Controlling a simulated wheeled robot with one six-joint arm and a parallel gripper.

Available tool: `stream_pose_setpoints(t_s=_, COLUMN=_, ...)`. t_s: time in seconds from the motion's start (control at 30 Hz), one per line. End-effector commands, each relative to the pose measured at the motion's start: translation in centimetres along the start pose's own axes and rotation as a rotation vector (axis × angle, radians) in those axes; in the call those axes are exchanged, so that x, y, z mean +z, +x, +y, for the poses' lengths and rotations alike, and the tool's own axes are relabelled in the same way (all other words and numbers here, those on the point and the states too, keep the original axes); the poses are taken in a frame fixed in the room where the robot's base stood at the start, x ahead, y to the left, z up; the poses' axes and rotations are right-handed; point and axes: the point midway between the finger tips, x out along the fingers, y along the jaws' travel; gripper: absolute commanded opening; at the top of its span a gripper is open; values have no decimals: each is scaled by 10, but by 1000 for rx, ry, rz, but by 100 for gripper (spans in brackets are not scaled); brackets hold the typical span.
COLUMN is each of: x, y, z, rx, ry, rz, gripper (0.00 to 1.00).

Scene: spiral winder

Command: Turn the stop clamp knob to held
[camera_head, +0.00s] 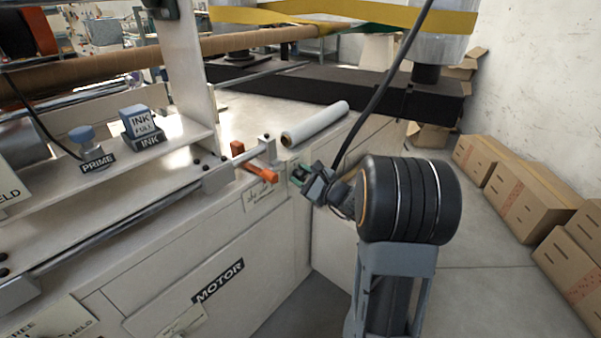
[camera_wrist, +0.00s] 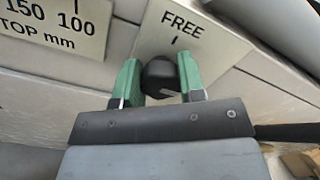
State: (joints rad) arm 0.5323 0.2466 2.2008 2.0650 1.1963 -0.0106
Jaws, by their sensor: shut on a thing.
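The stop clamp knob (camera_wrist: 160,74) is a dark, faceted knob on a pale plate (camera_wrist: 212,42) marked FREE, in the wrist view. A short tick under FREE stands just above the knob. A small pale mark shows low on the knob, but I cannot tell for sure which way it points. No HELD marking shows on this plate in view. My gripper (camera_wrist: 160,82) has its green fingers closed on the knob from both sides. In the head view my gripper (camera_head: 303,176) is at the machine's front right corner, and the knob cannot be made out there.
In the head view an orange block (camera_head: 258,172) and a white roll (camera_head: 315,123) are close to my gripper. Boxes (camera_head: 530,188) stand at right; floor between is clear.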

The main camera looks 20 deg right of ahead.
Motion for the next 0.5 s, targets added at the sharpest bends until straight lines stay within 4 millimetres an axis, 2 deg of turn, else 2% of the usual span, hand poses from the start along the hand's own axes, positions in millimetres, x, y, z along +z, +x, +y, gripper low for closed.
stream_pose_setpoints(t_s=0.2, x=1, y=-1, z=-1, rx=2, ry=195, rz=5, gripper=13)
stream_pose_setpoints(t_s=0.5, x=0, y=-1, z=-1, rx=2, ry=396, rz=5, gripper=13)
